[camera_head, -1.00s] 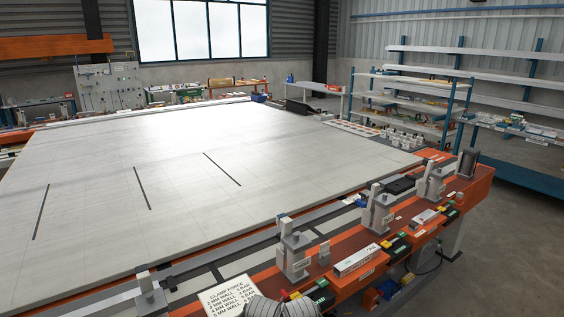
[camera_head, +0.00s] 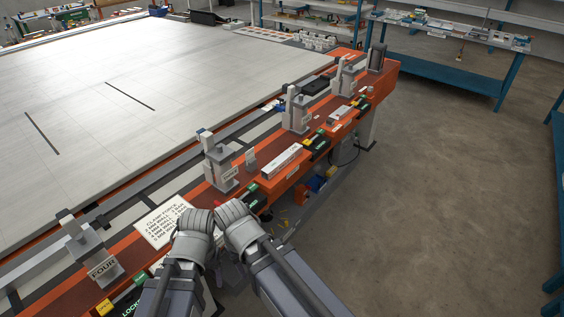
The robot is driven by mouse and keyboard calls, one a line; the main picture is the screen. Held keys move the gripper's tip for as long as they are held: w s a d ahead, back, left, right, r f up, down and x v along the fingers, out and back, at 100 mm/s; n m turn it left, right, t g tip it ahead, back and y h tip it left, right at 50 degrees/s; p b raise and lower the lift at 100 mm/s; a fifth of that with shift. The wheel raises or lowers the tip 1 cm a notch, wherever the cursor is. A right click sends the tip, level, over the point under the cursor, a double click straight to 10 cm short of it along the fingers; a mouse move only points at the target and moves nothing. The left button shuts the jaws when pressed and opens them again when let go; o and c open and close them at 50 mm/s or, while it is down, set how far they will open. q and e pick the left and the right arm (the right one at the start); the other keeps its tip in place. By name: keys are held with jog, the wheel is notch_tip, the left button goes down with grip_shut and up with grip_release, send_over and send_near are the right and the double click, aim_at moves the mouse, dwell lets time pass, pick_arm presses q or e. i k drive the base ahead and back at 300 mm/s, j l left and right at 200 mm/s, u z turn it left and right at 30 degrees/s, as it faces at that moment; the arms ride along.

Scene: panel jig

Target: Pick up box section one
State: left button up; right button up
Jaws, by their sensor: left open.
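A long pale box section (camera_head: 281,161) lies on an orange block at the front of the jig's rail, its small side lettering too blurred to read. A shorter pale piece (camera_head: 341,114) lies farther along the rail. My left gripper (camera_head: 196,222) is at the bottom centre, low over the rail by the white sign, left of and nearer than the long section. It is open and apart from the section; its fingertips are mostly hidden by the wrist. My right arm comes in beside it, with its gripper hidden behind the grey wrist.
Grey clamp posts (camera_head: 219,165) stand along the orange rail (camera_head: 262,153) behind the sections. A white lettered sign (camera_head: 160,221) lies beside my left wrist. The large pale panel table (camera_head: 130,110) fills the left. Bare floor (camera_head: 440,210) is free on the right.

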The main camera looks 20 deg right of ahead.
aim_at(269, 172)
jog(key=i+z, duration=0.15)
jog(key=z, duration=0.25)
jog(key=i+z, duration=0.2)
jog(key=z, duration=0.2)
jog(key=i+z, duration=0.15)
jog(key=z, duration=0.25)
